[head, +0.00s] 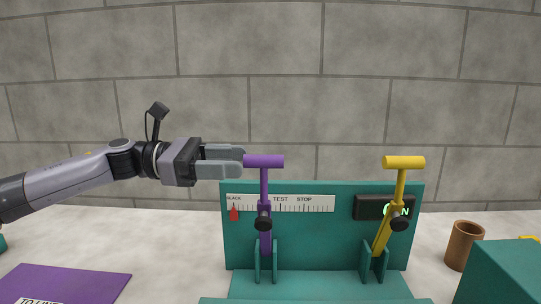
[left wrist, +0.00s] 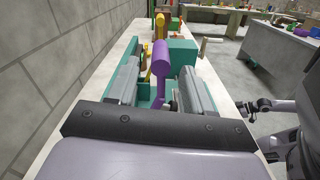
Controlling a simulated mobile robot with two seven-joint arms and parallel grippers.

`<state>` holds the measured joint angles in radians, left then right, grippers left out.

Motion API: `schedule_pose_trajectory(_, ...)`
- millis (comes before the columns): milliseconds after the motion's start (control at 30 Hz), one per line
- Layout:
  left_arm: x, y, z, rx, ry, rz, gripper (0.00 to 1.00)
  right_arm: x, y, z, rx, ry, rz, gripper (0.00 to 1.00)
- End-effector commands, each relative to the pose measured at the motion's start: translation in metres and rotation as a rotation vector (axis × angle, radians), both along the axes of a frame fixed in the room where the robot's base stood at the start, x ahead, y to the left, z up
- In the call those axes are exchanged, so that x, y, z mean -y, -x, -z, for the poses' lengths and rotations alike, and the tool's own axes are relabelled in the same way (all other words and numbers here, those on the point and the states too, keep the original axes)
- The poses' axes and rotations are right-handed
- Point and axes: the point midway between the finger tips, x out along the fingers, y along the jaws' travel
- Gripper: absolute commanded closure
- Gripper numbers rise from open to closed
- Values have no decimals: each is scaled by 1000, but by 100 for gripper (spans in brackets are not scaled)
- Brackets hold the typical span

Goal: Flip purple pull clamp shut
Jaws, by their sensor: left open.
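The purple pull clamp (head: 264,190) stands nearly upright on the teal fixture, with a T-shaped handle (head: 264,161) at its top and a dark round knob partway down. My left gripper (head: 243,161) comes in level from the left, with its fingertips at the left end of the purple handle. In the left wrist view the purple handle (left wrist: 161,58) shows between and beyond the two open fingers (left wrist: 164,80). I cannot tell whether a finger touches it. The yellow clamp (head: 390,210) stands to the right, tilted a little rightward. My right gripper is not in the head view.
The teal back panel (head: 345,255) carries a scale with SLACK, TEST and STOP, a red pointer (head: 234,214) near SLACK, and a dark display partly hidden by the yellow clamp. A brown cup (head: 463,246) and a teal block (head: 505,275) stand right. A purple mat (head: 75,284) lies left.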

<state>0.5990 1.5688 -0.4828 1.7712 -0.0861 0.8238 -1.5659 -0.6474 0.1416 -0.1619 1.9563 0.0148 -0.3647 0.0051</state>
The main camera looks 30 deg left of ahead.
Motion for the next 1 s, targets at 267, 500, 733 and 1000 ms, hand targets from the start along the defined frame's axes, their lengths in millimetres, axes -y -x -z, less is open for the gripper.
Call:
schedule_pose_trajectory(267, 30, -17, -7, 1, 4, 4, 49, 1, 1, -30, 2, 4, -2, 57)
schedule_pose_trajectory(500, 50, -30, -4, 1, 3, 1, 49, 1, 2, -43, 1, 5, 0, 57)
schedule_pose_trajectory(733, 55, -34, -1, 1, 0, 0, 49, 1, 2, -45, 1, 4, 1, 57)
schedule_pose_trajectory(1000, 55, -33, 0, 1, 0, 0, 82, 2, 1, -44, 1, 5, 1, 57)
